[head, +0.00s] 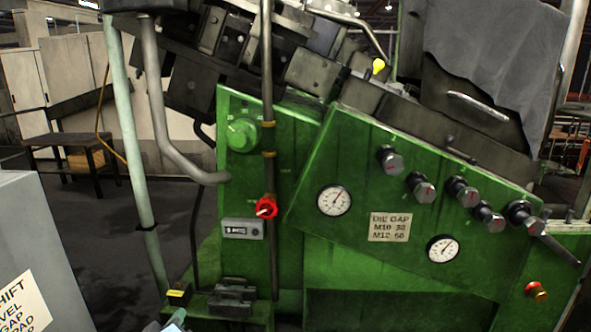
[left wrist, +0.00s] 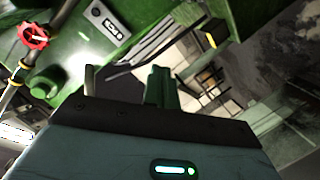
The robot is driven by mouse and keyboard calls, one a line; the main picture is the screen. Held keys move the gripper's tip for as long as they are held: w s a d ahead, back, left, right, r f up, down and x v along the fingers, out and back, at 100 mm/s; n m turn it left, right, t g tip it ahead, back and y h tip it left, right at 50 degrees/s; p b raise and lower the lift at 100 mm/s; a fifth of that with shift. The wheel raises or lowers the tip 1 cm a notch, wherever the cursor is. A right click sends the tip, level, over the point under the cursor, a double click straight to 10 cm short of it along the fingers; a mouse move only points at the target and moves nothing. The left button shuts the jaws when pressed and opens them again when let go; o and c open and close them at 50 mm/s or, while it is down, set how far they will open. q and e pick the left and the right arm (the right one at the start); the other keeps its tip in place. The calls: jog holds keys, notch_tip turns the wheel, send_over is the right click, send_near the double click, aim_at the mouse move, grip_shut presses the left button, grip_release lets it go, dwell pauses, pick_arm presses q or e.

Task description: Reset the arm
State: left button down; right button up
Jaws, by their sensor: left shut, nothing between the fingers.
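My left gripper (head: 176,321) shows only as a small pale piece at the bottom edge of the head view, in front of the lower left part of the green machine (head: 340,255). In the left wrist view, the dark front edge and teal housing of the left gripper (left wrist: 157,88) fill the lower middle, with a lit indicator. It is shut with nothing held. The machine's red valve handle (head: 266,207) also shows at the upper left of the wrist view (left wrist: 33,37). My right gripper is in neither view.
A grey cabinet (head: 40,250) with a label stands at the lower left. The machine front carries a green dial (head: 242,134), gauges (head: 334,200), several knobs (head: 424,191) and a red button (head: 536,291). A pale pipe (head: 128,150) runs down its left. Open floor lies between cabinet and machine.

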pick_arm(q)
jog(key=s+d+f+m+g, duration=0.2)
jog(key=s+f, duration=0.5)
jog(key=s, duration=0.4)
jog(key=s+d+f+m+g+h, duration=0.1)
jog(key=s+f+m, duration=0.3)
jog(key=s+f, duration=0.4)
jog(key=s+d+f+m+g+h, duration=0.1)
jog(key=s+d+f+m+g, duration=0.2)
jog(key=s+f, duration=0.4)
jog(key=s+m, duration=0.1)
jog(key=s, duration=0.5)
jog(key=shift+s+f, duration=0.2)
jog(key=shift+s, duration=0.2)
